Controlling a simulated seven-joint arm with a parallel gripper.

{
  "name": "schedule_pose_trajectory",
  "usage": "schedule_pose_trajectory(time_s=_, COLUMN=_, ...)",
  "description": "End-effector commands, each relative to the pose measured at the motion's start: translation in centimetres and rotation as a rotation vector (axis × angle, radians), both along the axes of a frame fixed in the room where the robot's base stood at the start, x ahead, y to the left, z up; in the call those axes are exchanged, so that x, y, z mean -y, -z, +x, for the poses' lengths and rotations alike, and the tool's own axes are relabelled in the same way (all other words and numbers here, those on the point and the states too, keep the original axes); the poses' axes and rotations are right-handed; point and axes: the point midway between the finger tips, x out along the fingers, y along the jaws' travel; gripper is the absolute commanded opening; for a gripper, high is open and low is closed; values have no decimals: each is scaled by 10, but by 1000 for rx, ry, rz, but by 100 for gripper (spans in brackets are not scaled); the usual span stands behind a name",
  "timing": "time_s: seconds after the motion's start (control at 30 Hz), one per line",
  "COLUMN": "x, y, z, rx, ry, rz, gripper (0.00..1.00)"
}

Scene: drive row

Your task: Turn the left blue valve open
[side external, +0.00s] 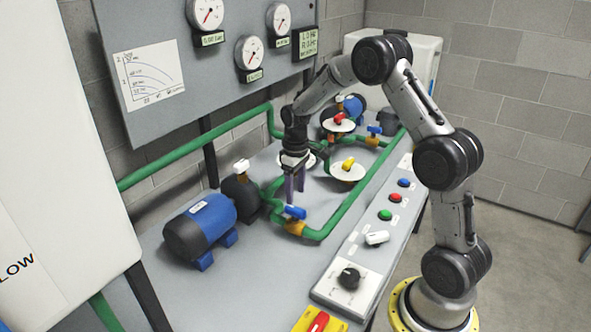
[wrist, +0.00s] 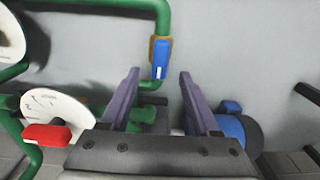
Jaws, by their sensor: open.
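The left blue valve handle (side external: 294,212) sits on a brass body (side external: 294,228) in the green pipe, near the front of the bench. In the wrist view, the blue handle (wrist: 160,62) is ahead of the fingertips, centred between them, and its long side looks roughly in line with the pipe above it. My gripper (side external: 295,192) points down just above the handle, with its purple fingers apart and empty. In the wrist view, my gripper (wrist: 158,73) shows a finger on each side of the handle, and I see no contact. Another blue valve handle (side external: 374,130) is farther back on the right.
A blue motor (side external: 205,220) is left of the valve. White discs with a yellow handle (side external: 348,163) and a red handle (side external: 339,118) stand behind. A control strip with buttons and a black knob (side external: 349,277) runs along the front. A gauge panel (side external: 150,85) rises behind the bench.

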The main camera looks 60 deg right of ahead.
Motion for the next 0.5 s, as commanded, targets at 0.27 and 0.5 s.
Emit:
schedule_pose_trajectory(time_s=0.27, x=0, y=-57, z=1, rx=4, ry=-1, rz=-2, gripper=62)
schedule_pose_trajectory(time_s=0.5, x=0, y=-79, z=1, rx=2, ry=-1, rz=-1, gripper=62)
